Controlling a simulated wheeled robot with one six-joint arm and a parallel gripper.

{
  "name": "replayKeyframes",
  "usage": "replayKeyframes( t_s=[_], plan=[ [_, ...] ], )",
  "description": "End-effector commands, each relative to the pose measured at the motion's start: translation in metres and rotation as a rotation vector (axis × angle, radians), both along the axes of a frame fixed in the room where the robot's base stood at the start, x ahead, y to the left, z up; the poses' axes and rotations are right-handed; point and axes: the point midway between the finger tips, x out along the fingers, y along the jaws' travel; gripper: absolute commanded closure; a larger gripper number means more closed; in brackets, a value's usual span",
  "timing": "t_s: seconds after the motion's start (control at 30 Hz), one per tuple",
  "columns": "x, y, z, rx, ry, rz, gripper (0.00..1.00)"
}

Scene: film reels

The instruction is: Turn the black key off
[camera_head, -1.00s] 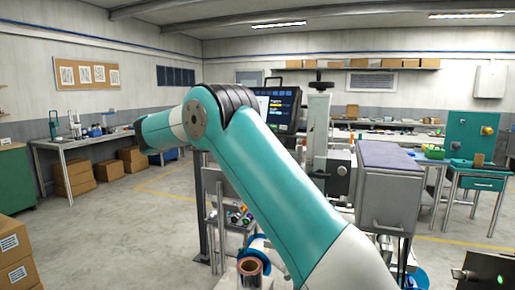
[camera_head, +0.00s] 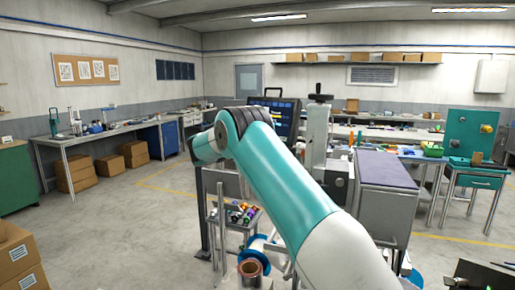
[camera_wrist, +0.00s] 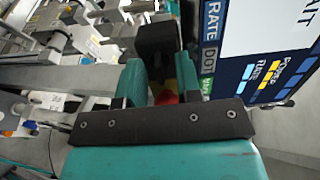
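My gripper (camera_wrist: 160,66) shows in the wrist view as two teal fingers standing apart with a gap between them. A dark, blocky black part (camera_wrist: 156,42) lies at and beyond the fingertips; I cannot tell whether it is the black key or whether the fingers touch it. A small red and yellow part (camera_wrist: 168,94) shows in the gap, partly hidden by my gripper's dark bar. A lit screen (camera_wrist: 262,58) is close on the right; in the head view it is the dark monitor (camera_head: 285,117). My arm hides the gripper in the head view.
A grey machine column (camera_head: 315,142) stands right of the monitor, with a purple-topped grey cabinet (camera_head: 386,208) beside it. A small tray of coloured parts (camera_head: 240,212) and a copper-coloured roll (camera_head: 250,271) lie below my arm.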

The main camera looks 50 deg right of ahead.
Motion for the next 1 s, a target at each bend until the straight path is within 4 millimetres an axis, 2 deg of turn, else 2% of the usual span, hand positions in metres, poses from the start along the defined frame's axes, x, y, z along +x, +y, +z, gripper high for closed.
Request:
replayKeyframes(
  t_s=[0.07,0.13,0.2,0.23,0.67,1.0],
  plan=[
    [0.0000,0.0002,-0.0003,0.000,0.000,0.000,0.68],
    [0.0000,0.0003,-0.0003,0.000,0.000,0.000,0.80],
    [0.0000,0.0004,-0.0002,0.000,0.000,0.000,0.96],
    [0.0000,0.0004,-0.0002,0.000,0.001,0.000,1.00],
    [-0.0001,0.0004,-0.0040,-0.003,0.074,0.016,1.00],
    [-0.0001,0.0005,-0.0032,-0.013,0.335,0.071,1.00]
  ],
)
